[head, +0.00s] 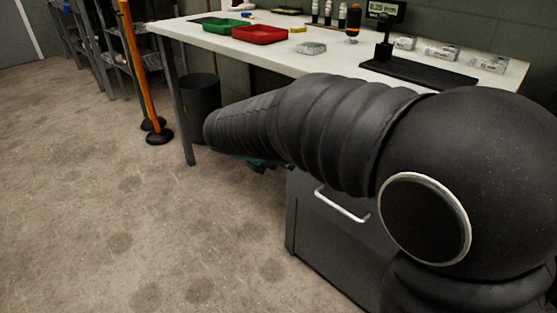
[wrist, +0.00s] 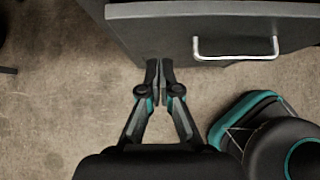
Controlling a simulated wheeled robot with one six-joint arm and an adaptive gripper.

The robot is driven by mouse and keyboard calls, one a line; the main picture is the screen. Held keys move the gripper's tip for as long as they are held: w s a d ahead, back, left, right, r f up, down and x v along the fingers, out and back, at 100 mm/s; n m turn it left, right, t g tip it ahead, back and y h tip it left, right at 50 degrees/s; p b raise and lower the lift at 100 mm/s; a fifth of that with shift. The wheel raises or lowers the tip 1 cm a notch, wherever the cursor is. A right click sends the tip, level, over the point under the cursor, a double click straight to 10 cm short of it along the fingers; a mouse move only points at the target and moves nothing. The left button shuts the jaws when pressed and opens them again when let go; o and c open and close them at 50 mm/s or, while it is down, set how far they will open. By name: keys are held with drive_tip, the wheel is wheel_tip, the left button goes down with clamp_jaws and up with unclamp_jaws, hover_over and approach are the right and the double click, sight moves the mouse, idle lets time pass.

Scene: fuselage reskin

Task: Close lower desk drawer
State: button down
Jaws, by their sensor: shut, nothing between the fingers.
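The dark grey desk drawer unit (head: 310,235) stands under the desk in the head view, partly hidden by my arm. A pale bar handle (head: 342,206) shows on its front. In the wrist view a grey drawer front (wrist: 160,32) with a pale handle (wrist: 236,56) fills the top. I cannot tell which drawer this is or how far it stands out. My gripper (wrist: 159,64) is shut and empty, its fingertips at the lower edge of that front, left of the handle. I cannot tell whether they touch it. My arm hides the fingertips in the head view.
The white desk (head: 215,42) carries a green tray (head: 227,27), a red tray (head: 259,35) and a black mat (head: 420,73). A dark bin (head: 201,92) stands beneath it. An orange post (head: 134,60) stands at left. The floor (head: 110,210) in front is clear.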

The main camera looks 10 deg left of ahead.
drive_tip(key=w+d, duration=0.1)
drive_tip(key=w+d+f, duration=0.1)
drive_tip(key=w, duration=0.1)
drive_tip(key=w+d, duration=0.1)
drive_tip(key=shift+w+d+f, duration=0.2)
drive_tip(key=shift+f, duration=0.05)
